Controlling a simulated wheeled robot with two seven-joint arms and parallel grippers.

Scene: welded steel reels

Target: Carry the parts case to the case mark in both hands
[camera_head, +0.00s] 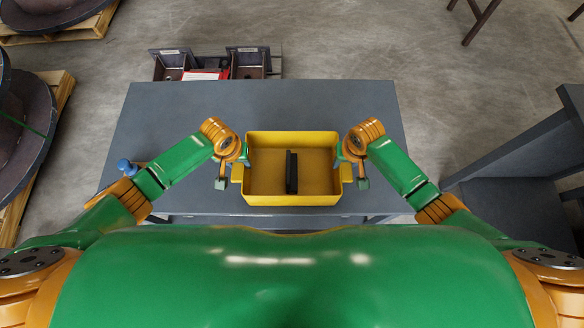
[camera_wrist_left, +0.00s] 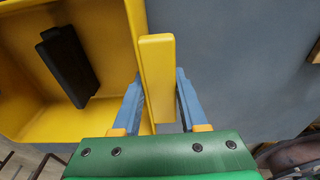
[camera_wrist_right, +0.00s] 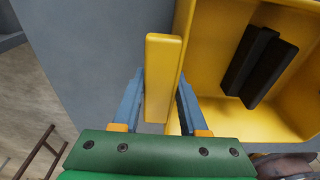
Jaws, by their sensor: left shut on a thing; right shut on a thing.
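The parts case (camera_head: 265,200) is a yellow open box with a black block (camera_head: 291,172) inside it, in front of my body in the head view. My left gripper (camera_head: 238,172) is shut on the handle at the case's left side. The left wrist view shows that yellow handle (camera_wrist_left: 157,75) between its blue fingers. My right gripper (camera_head: 347,172) is shut on the handle at the case's right side. The right wrist view shows that handle (camera_wrist_right: 163,75) between the fingers. I cannot tell whether the case touches the table. I cannot make out the case mark.
A grey table (camera_head: 190,105) lies under the case, with clear room behind it and to both sides. A blue object (camera_head: 125,165) is at the table's left edge. Dark bins (camera_head: 247,62) stand beyond the far edge. A dark piece of furniture (camera_head: 510,160) stands at the right.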

